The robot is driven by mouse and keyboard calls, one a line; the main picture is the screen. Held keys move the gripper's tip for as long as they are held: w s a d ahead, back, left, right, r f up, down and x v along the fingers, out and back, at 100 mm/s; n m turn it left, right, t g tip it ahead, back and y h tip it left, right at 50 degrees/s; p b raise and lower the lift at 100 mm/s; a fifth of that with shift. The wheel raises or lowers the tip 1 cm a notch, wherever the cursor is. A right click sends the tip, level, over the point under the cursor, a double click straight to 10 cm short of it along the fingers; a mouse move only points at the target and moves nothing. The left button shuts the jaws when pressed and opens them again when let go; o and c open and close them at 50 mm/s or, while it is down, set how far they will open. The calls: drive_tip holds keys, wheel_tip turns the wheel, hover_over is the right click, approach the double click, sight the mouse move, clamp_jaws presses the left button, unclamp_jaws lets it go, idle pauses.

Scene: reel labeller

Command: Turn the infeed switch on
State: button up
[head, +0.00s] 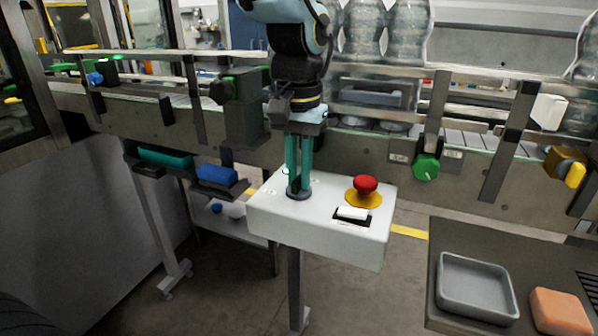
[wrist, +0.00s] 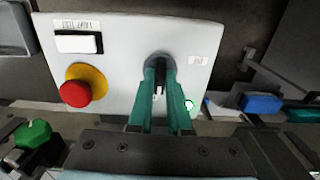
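The infeed switch appears to be the round black-based switch (head: 299,194) on the left part of the white control box (head: 318,236). Its base also shows in the wrist view (wrist: 158,60), with a small white label (wrist: 198,60) beside it. My gripper (head: 299,185) points straight down, its two teal fingers at the switch's base. In the wrist view the fingertips (wrist: 158,68) lie on either side of a narrow gap with a pale part in it. The fingers hide most of the knob, so its setting and any contact cannot be told.
A red mushroom button (head: 365,184) on a yellow disc and a white rocker switch (head: 352,214) sit to the right on the box. The conveyor (head: 350,147) runs behind. A grey tray (head: 476,286) and an orange block (head: 559,312) are at right.

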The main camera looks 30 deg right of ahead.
sight(299, 178)
drive_tip(key=o, duration=0.5)
drive_tip(key=shift+c, duration=0.2)
wheel_tip(299, 178, up, 11)
drive_tip(key=b, duration=0.1)
drive_tip(key=shift+b, duration=0.3)
drive_tip(key=shift+f, duration=0.1)
drive_tip(key=w+a+f+n, duration=0.4)
drive_tip(key=w+a+f, duration=0.5)
drive_tip(key=w+a, duration=0.35)
drive_tip(key=a+f+n, duration=0.3)
drive_tip(key=a+f, duration=0.2)
drive_tip(key=a, duration=0.6)
drive_tip(key=a+f+n+t, duration=0.1)
drive_tip(key=a+f+n, duration=0.2)
drive_tip(key=a, duration=0.8)
wheel_tip(299, 178, down, 2)
drive_tip(key=shift+w+f+t, duration=0.15)
drive_tip(key=shift+w+t, duration=0.1)
drive_tip(key=shift+t, duration=0.05)
